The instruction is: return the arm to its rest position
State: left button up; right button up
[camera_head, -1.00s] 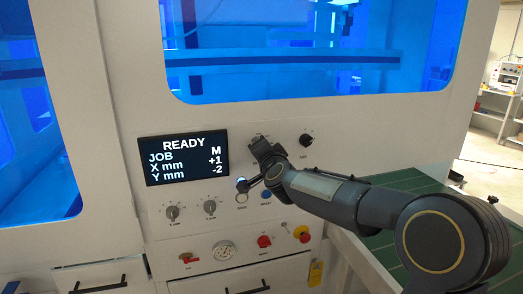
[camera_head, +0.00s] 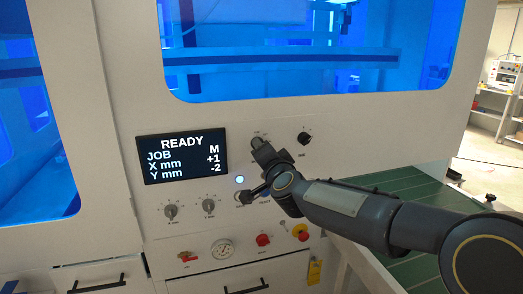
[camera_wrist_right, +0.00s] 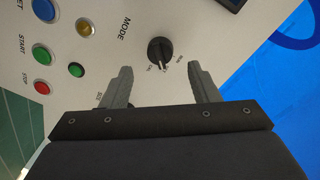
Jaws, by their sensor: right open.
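My right arm comes in from the right in the head view. Its gripper (camera_head: 250,172) is in front of the machine's control panel, over the area right of the display (camera_head: 181,156). In the right wrist view the gripper (camera_wrist_right: 160,76) is open, with nothing between its fingers. A black rotary knob (camera_wrist_right: 160,50) beside the label MODE shows beyond the gap between the fingertips, apart from them as far as I can tell. My left gripper is not in view.
The display reads READY, JOB M, X +1, Y -2. A lit button (camera_head: 240,180) and two grey knobs (camera_head: 170,211) sit below it. A gauge (camera_head: 222,249) and red button (camera_head: 263,239) are lower. A green conveyor surface (camera_head: 400,185) lies at right.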

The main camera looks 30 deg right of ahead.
jog(key=shift+v, duration=1.2)
jog(key=s+a+f+n+g+y, duration=0.4)
jog(key=s+a+f+n+y, duration=0.45)
jog(key=s+a, duration=0.4)
jog(key=s+a+f+n+g, duration=0.1)
jog(key=s+f+n+g, duration=0.1)
jog(key=s+f, duration=0.4)
jog(key=s+a+f+n+g, duration=0.1)
jog(key=s+f+g, duration=0.4)
jog(key=s, duration=0.7)
jog(key=shift+f+n, duration=0.75)
jog(key=shift+f, duration=0.2)
